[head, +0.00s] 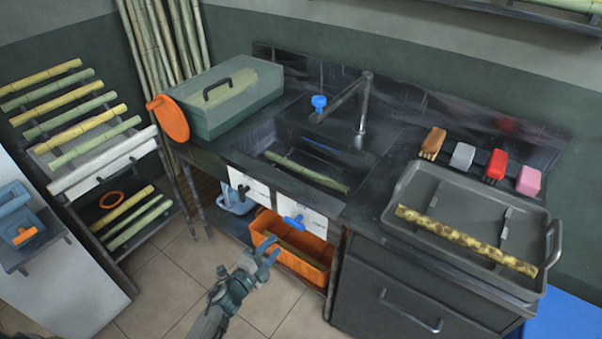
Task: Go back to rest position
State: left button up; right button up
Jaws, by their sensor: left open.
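My left gripper (266,255) is open and empty. It reaches in from the bottom of the head view, in front of the orange crate (318,274) under the counter. A piece of cane shows inside that crate, partly hidden by its front wall and the gripper. My right gripper is not in view.
A dark sink (262,171) holds a green cane (305,172). A grey tray (462,207) with a spotted cane (465,240) stands to the right. Several brushes line the back. A cane rack (147,228) stands left. Floor tiles (165,291) are clear.

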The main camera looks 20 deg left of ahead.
pick_arm(q)
jog(key=s+a+f+n+g+y, duration=0.35)
jog(key=s+f+n, duration=0.4)
jog(key=f, duration=0.65)
jog(key=s+a+f+n+g+y, duration=0.35)
jog(key=s+f, duration=0.65)
jog(key=f, duration=0.4)
jog(key=s+f+n+g, duration=0.2)
jog(key=s+f+g, duration=0.1)
jog(key=s, duration=0.7)
jog(key=s+a+f+n+g, duration=0.1)
jog(key=s+f+n+g, duration=0.2)
jog(key=s+f, duration=0.3)
jog(key=s+f+n+g, duration=0.2)
jog(key=s+f+n, duration=0.1)
jog(key=s, duration=1)
jog(key=shift+s+a+f+g, duration=0.25)
jog(key=shift+s+f+g, duration=0.15)
jog(key=shift+f, duration=0.25)
